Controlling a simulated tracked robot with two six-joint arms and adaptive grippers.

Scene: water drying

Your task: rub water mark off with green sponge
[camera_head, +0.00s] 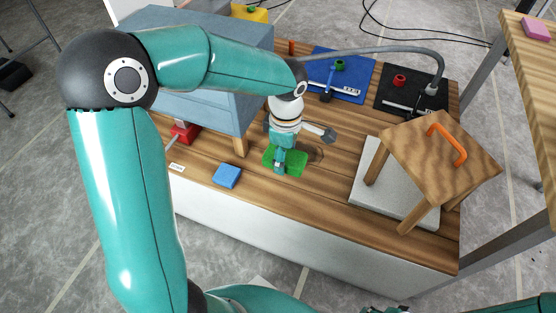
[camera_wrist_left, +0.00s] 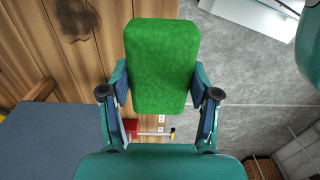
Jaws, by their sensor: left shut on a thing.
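My left gripper (camera_head: 280,158) points down over the wooden table and is shut on the green sponge (camera_head: 296,164). The sponge also fills the middle of the left wrist view (camera_wrist_left: 162,60), between the two fingers. It is at or just above the table top; I cannot tell whether it touches. A darker, rounded water mark (camera_head: 314,152) shows on the wood just right of the sponge, partly hidden by my gripper. A dark patch on the planks (camera_wrist_left: 76,18) shows in the left wrist view. My right gripper is not in view.
A blue sponge-like block (camera_head: 227,176) lies left at the table's front edge. A grey-blue box on legs (camera_head: 205,95) stands behind it. A wooden stool (camera_head: 440,155) with an orange handle stands on a pale slab (camera_head: 375,200) at right. Blue (camera_head: 350,88) and black mats lie behind.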

